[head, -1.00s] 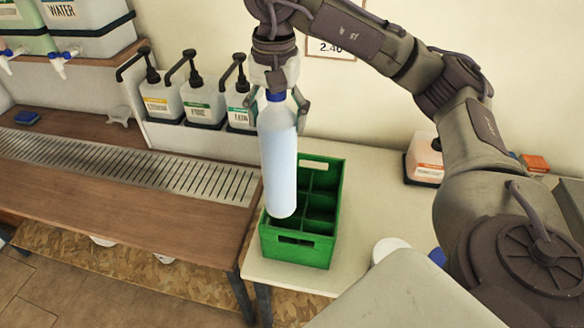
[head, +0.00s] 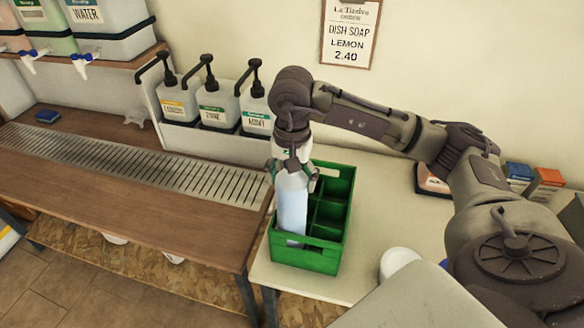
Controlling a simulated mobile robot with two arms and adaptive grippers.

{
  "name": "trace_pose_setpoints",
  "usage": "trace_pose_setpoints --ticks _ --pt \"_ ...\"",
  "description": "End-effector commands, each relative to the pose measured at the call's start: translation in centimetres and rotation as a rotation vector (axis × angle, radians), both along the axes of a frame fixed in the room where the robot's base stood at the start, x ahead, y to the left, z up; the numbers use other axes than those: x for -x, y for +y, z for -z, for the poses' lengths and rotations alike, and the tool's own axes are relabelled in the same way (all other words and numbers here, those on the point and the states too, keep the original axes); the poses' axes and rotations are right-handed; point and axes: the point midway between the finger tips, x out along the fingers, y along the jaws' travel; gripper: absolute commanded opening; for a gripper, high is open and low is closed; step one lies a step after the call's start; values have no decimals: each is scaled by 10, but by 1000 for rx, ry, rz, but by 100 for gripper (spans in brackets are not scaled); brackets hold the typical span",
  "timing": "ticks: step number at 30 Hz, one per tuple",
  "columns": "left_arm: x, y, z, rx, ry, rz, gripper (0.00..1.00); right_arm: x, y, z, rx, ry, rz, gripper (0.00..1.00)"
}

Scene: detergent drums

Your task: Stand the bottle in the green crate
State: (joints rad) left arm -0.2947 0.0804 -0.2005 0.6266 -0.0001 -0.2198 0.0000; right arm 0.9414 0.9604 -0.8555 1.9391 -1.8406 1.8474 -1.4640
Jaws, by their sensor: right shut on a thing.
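The green crate (head: 334,262) stands on the pale table, with dividers making several compartments. The pale blue bottle (head: 291,208) is upright, its lower part inside the crate's left row, toward the front. The crate's front wall hides its base, so I cannot tell whether it touches the crate floor. My right gripper (head: 294,174) comes down from above and is shut on the bottle's top. The compartments to the right of the bottle look empty. My left gripper is not in view.
Several pump bottles (head: 215,108) stand on a ledge behind left. A wooden counter with a metal drain grate (head: 150,165) lies left of the crate. A white round lid (head: 398,262) is to its right. Small boxes (head: 546,183) stand at the far right.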

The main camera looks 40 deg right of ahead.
Motion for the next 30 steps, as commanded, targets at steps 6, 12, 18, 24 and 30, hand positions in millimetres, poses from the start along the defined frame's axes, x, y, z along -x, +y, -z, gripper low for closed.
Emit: trace_pose_setpoints --ticks 6,12,18,24,30 --pt "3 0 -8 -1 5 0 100 0 0 25 0 1 1 7" --pt "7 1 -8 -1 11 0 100 -1 0 32 0 -4 0 7" --pt "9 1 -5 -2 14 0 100 0 0 34 0 -3 0 7" --pt "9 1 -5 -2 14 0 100 1 0 36 2 2 0 100" --pt "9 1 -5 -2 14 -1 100 1 0 36 2 2 0 100"
